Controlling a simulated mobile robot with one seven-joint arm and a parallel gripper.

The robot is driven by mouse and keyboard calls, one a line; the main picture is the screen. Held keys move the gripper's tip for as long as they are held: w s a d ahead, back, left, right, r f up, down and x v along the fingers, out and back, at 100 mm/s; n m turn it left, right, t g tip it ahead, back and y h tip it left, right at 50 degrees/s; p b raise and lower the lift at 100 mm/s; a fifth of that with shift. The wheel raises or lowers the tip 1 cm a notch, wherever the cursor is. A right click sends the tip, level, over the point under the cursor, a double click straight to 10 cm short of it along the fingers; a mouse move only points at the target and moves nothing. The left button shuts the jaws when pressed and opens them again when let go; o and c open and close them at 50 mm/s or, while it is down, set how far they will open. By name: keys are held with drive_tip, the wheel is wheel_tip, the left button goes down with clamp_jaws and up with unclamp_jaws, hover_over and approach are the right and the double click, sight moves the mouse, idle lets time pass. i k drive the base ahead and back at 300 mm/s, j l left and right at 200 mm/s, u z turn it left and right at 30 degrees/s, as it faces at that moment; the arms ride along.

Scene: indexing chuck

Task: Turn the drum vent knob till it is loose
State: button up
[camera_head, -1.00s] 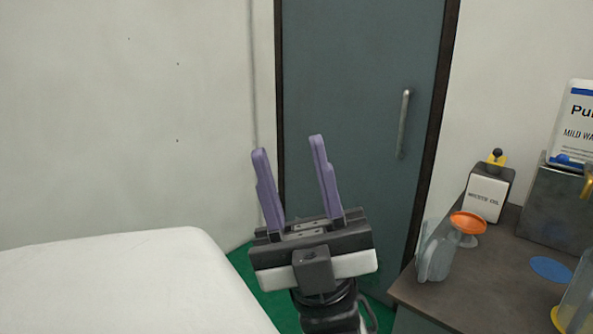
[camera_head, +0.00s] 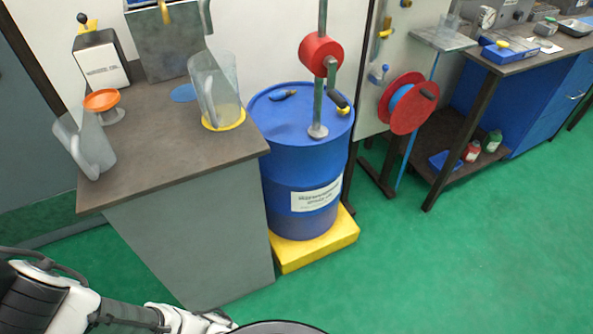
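The blue drum (camera_head: 291,160) stands upright on a yellow base, to the right of a grey cabinet, with a white label on its front. A small dark fitting (camera_head: 284,95) sits on the left of the drum's top; it may be the vent knob, but it is too small to tell its shape or how tight it is. A red hand pump (camera_head: 318,54) on a grey pipe rises from the drum top, with a crank hanging at its right. My arm shows at the bottom left, below and left of the drum; my gripper is out of view.
The cabinet's dark top (camera_head: 165,137) holds clear jugs (camera_head: 215,88), an orange dish (camera_head: 102,100) and an oil box (camera_head: 101,62). A red reel (camera_head: 408,104) and a workbench stand to the right. Green floor (camera_head: 440,260) is clear in front of the drum and bench.

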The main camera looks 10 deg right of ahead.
sight(342, 112)
drive_tip(key=z, duration=0.55)
drive_tip(key=i+l, duration=0.2)
drive_tip(key=l, duration=0.2)
drive_tip(key=i+l, duration=0.25)
drive_tip(key=l, duration=0.2)
drive_tip(key=i+l, duration=0.2)
drive_tip(key=l, duration=0.2)
drive_tip(key=z, duration=0.05)
